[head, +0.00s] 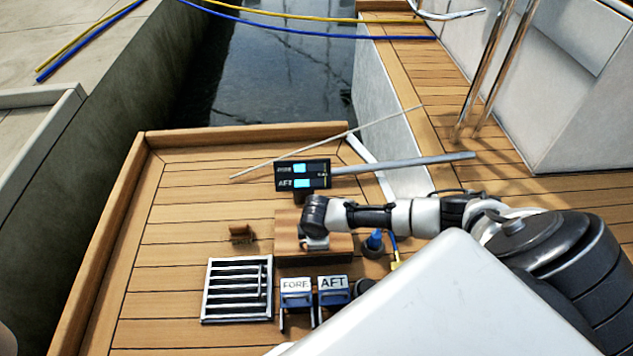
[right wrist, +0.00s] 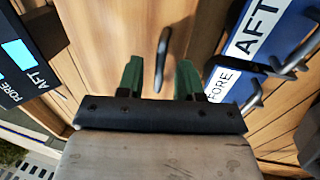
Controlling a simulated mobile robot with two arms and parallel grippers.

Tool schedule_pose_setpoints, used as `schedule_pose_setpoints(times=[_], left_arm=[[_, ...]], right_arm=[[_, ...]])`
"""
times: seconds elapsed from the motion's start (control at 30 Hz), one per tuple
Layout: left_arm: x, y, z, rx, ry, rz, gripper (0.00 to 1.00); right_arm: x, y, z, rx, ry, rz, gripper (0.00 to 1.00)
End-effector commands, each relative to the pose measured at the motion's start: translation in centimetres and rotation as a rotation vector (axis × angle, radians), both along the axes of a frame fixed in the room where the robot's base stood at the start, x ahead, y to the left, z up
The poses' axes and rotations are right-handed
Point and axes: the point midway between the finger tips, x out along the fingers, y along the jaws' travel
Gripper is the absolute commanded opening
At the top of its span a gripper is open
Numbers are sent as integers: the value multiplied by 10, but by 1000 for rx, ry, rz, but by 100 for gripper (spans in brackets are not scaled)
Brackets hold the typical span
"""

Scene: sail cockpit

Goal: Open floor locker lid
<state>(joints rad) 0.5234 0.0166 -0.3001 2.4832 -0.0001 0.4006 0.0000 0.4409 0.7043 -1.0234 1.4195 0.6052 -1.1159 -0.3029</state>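The floor locker lid (head: 286,232) is a wooden panel set in the planked cockpit floor, with a darker edge along its near side. In the right wrist view it is the plain wood surface (right wrist: 95,25) with a dark, curved handle (right wrist: 162,50). My right gripper (head: 315,243) is over the lid in the head view and hides part of it. In the right wrist view its green fingers (right wrist: 160,78) are apart, and the handle shows between and just beyond them. I cannot tell whether they touch it. My left gripper is not in view.
Blue FORE (head: 296,288) and AFT (head: 333,285) units stand in front of the lid, beside a white grate (head: 237,290). A dark display (head: 303,175) and a grey bar (head: 405,163) lie behind. A small brown block (head: 241,233) sits left. Floor further left is clear.

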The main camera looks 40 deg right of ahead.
Motion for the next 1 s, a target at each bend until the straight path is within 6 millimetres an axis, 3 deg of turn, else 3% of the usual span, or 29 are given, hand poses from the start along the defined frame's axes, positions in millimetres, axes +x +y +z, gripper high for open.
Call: schedule_pose_setpoints(times=[0.13,0.37,0.87,1.0], left_arm=[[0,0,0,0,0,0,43],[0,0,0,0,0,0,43],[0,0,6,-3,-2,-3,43],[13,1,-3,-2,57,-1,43]], right_arm=[[0,0,0,0,0,0,34],[0,0,0,0,0,0,0],[2,-1,8,19,30,-2,0],[5,-3,19,52,87,-3,0]])
